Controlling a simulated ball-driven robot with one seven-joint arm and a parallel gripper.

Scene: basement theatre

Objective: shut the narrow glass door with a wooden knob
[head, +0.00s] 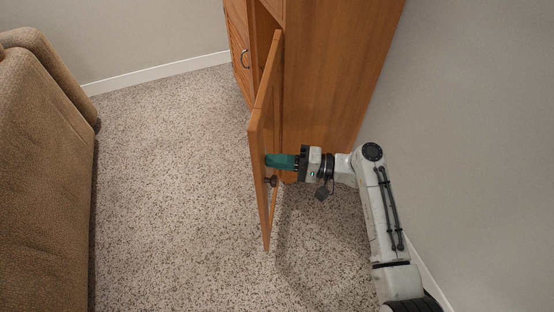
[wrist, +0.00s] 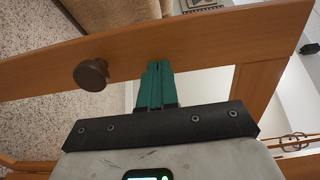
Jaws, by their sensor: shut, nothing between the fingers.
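The narrow glass door (head: 260,130) has a wooden frame and stands swung open from the wooden cabinet. Its dark round wooden knob (head: 271,181) is on the side facing my arm; it also shows in the wrist view (wrist: 91,74), left of my fingers. My gripper (head: 268,160), with green fingers, is shut and empty. In the wrist view the fingertips (wrist: 159,66) lie over the door's wooden stile (wrist: 205,45), beside the knob. They are at or very close to the wood; contact is not clear.
The cabinet (head: 325,80) stands at the top, with a drawer front and metal handle (head: 245,58) on its left. A brown sofa (head: 45,180) is at the left. Speckled carpet (head: 170,200) between is clear. A grey wall (head: 480,130) is close on my right.

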